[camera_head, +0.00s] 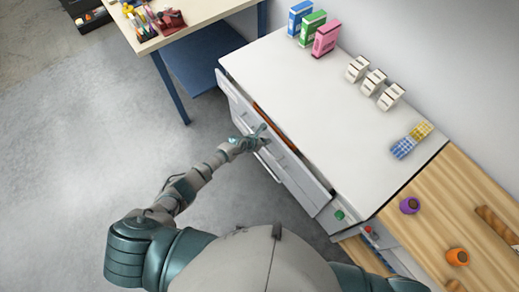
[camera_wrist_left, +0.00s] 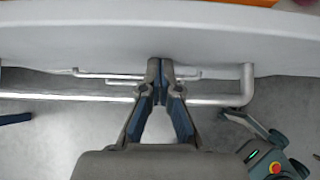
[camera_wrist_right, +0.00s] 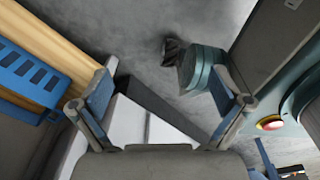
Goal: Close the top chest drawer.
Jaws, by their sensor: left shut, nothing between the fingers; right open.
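The white chest (camera_head: 330,95) stands at the right. Its top drawer (camera_head: 305,170) is partly open, with a narrow gap behind its front where something orange (camera_head: 265,117) shows. My left gripper (camera_head: 263,134) is at the drawer front, near its middle. In the left wrist view my left gripper (camera_wrist_left: 160,70) is shut and empty, its tips close against the pale drawer front (camera_wrist_left: 80,40) and over the metal handle bar (camera_wrist_left: 215,101). Whether the tips touch the front I cannot tell. My right gripper (camera_wrist_right: 165,92) is open and empty in its wrist view; the head view hides it.
Colored boxes (camera_head: 313,27), white blocks (camera_head: 374,82) and checked blocks (camera_head: 410,140) stand on the chest. A wooden surface (camera_head: 440,205) with a purple and an orange item adjoins it. A workbench (camera_head: 195,12) stands at the back left. The floor at left is clear.

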